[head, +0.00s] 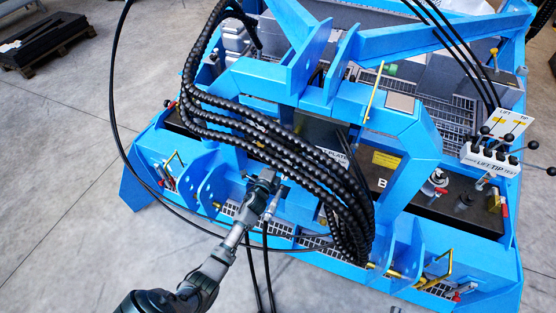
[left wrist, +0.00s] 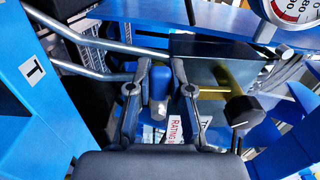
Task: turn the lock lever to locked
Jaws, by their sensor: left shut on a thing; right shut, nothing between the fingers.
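I cannot tell whether this part belongs to the lock lever. A black knob (left wrist: 243,112) sits to the right of the fingers. No lever is clearly marked as the lock.
A thick bundle of black hoses (head: 262,130) crosses the blue frame (head: 262,80). A block of black-knobbed levers (head: 490,157) labelled LIFT and TIP is at the right. In the left wrist view, metal tubes (left wrist: 100,38) and a gauge (left wrist: 292,10) are close by. Grey floor (head: 60,130) is open at left.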

